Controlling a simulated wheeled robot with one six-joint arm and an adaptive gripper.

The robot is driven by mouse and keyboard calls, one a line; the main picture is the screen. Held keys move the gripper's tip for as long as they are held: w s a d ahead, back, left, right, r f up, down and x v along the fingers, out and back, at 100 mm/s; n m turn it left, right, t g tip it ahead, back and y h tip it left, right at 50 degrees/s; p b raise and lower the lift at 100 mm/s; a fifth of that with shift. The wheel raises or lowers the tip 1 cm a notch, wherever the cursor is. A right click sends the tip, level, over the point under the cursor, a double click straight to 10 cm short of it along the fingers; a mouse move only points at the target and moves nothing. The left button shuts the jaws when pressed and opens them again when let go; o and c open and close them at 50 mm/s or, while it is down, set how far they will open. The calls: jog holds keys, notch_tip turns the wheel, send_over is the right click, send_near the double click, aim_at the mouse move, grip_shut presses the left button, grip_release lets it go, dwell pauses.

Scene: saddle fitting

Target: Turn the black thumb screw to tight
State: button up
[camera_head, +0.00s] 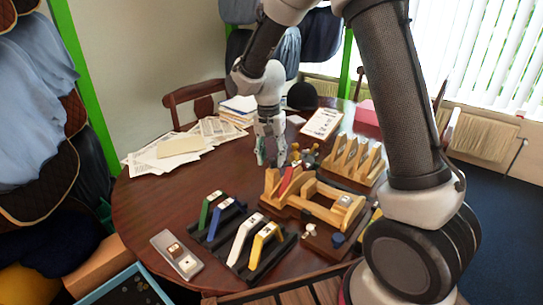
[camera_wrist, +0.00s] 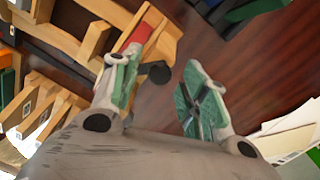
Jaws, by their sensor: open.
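The black thumb screw (camera_wrist: 158,73) shows in the wrist view as a dark round knob beside the red piece's end. In the head view I cannot make it out; my gripper may hide it. The wooden fixture (camera_head: 345,215) stands on the table with a red piece (camera_head: 287,180) in its left end; the red piece also shows in the wrist view (camera_wrist: 138,36). My gripper (camera_head: 270,162) is at the fixture's far left. In the wrist view its green-padded fingers (camera_wrist: 158,70) are open and apart, with the knob in the gap between them in the picture, nearer the left finger. Contact cannot be told.
A black rack (camera_head: 284,251) with green, blue, white and yellow pieces stands in front. A slotted wooden rack (camera_head: 352,160) is at the back right. A grey tray (camera_head: 172,245) lies front left. Papers (camera_head: 178,145) lie back left; bare tabletop (camera_head: 150,200) is left of the fixture.

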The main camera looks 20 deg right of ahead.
aim_at(270, 160)
notch_tip(270, 160, up, 12)
jog(key=shift+w+a, duration=0.15)
jog(key=shift+a, duration=0.1)
dwell(0.4)
jog(key=s+d+r+n+t, duration=0.2)
jog(key=s+d, duration=0.6)
jog(key=s, duration=0.5)
jog(key=s+d+r+n+t, duration=0.2)
jog(key=s+d+r+n, duration=0.2)
jog(key=s+d, duration=0.4)
jog(key=shift+s+r+n+t+y, duration=0.25)
jog(key=shift+s+n+t, duration=0.2)
jog(key=shift+s, duration=2.6)
